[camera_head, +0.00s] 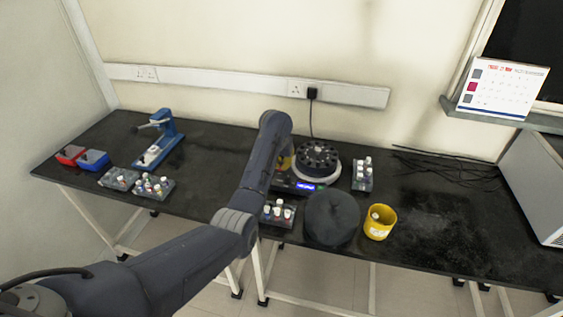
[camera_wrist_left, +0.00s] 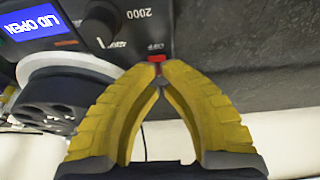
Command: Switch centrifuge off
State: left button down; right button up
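The centrifuge (camera_head: 318,176) stands open on the black bench, its dark rotor (camera_head: 318,156) bare. Its blue display (camera_wrist_left: 28,22) reads "LID OPEN" in the left wrist view. A red switch (camera_wrist_left: 156,58) on its panel has "OFF" printed beside it. My left gripper (camera_wrist_left: 161,78) has its yellow fingertips together right at the red switch, partly covering it; I cannot tell if they touch it. In the head view the left gripper (camera_head: 284,163) is mostly hidden behind my forearm, at the centrifuge's left side. My right gripper is not in view.
A round black lid (camera_head: 332,219) lies in front of the centrifuge, beside a yellow cup (camera_head: 380,222). Tube racks stand at front left (camera_head: 279,213) and right (camera_head: 362,174). A blue device (camera_head: 161,139) and small boxes are further left.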

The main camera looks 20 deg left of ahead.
pick_arm(q)
jog(key=shift+s+f, duration=0.1)
jog(key=shift+s+t, duration=0.15)
jog(key=shift+t, duration=0.45)
jog(key=shift+s, duration=0.1)
jog(key=shift+s+r, duration=0.3)
jog(key=shift+s, duration=0.3)
jog(key=v, duration=1.2)
dwell(0.4)
